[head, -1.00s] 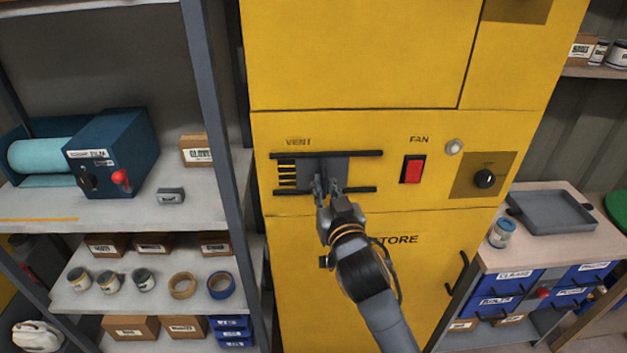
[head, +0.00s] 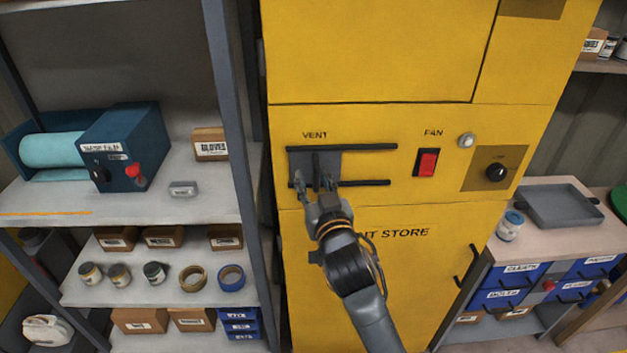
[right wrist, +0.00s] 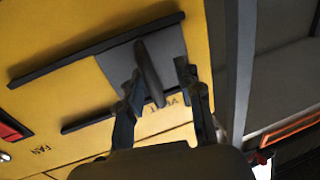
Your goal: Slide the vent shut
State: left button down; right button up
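The vent is a grey sliding plate (head: 329,161) between two dark rails on the yellow cabinet. The plate sits at the left end of the rails, and no slots show beside it. Its upright handle (head: 316,168) stands out from the middle; the handle also shows in the right wrist view (right wrist: 149,72). My right gripper (head: 317,187) is at the handle with its fingers apart, one on each side. In the right wrist view, the handle lies nearer one finger of the gripper (right wrist: 160,76), with a gap to the other. My left gripper is out of view.
A red fan switch (head: 426,162) and a black knob (head: 496,172) are right of the vent. A grey shelf post (head: 232,130) stands close on the left. A bench with a grey tray (head: 563,207) is at the right. The yellow panel right of the plate is clear.

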jog(key=shift+s+d+f, duration=0.1)
jog(key=shift+s+d, duration=0.05)
jog(key=s+d, duration=0.2)
jog(key=s, duration=0.9)
jog(key=shift+s, duration=0.3)
jog(key=shift+w, duration=0.1)
